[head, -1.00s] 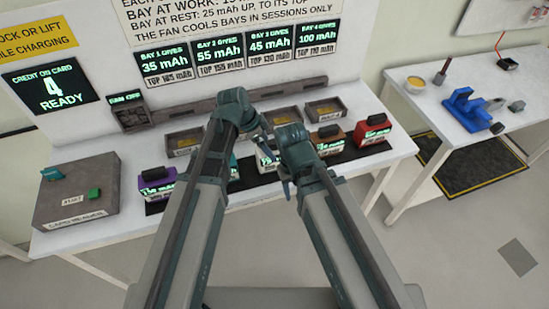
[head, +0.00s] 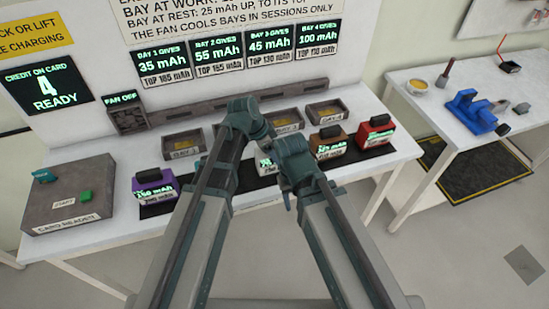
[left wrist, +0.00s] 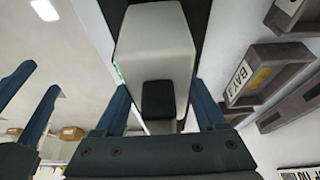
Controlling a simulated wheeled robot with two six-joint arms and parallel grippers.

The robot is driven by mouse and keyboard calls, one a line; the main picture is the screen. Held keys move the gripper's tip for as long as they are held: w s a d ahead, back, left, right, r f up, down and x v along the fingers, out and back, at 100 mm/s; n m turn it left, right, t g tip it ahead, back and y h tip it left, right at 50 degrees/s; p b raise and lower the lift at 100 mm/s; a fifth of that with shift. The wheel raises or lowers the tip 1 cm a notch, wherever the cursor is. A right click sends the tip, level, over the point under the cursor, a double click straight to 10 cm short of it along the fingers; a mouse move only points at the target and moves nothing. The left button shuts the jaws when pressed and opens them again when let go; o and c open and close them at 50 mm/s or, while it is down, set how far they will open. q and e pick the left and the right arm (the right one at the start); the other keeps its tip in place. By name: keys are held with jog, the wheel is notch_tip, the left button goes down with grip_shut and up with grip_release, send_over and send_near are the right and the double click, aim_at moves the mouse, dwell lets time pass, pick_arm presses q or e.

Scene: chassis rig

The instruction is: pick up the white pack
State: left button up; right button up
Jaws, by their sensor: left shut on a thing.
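The white pack (left wrist: 155,40), pale with a dark handle (left wrist: 158,100), sits between the two fingers of my left gripper (left wrist: 162,108) in the left wrist view. My left gripper is shut on it. In the head view a small part of the white pack (head: 267,165) shows between my two arms, and my left gripper's fingers are hidden behind the arm. My right gripper is mostly hidden in the head view. Two fingers of my right gripper (left wrist: 28,100) show apart and empty at the left of the left wrist view. Whether the pack touches the mat I cannot tell.
A purple pack (head: 155,186) stands left; a brown pack (head: 329,142) and a red pack (head: 375,132) stand right. Bay trays (head: 323,112) line the back. A card reader box (head: 70,195) is at the left end. A side table (head: 440,112) stands right.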

aim_at(274, 141)
pick_arm(q)
grip_shut()
jog(key=shift+r, duration=0.1)
notch_tip(274, 141, up, 10)
jog(key=p, duration=1)
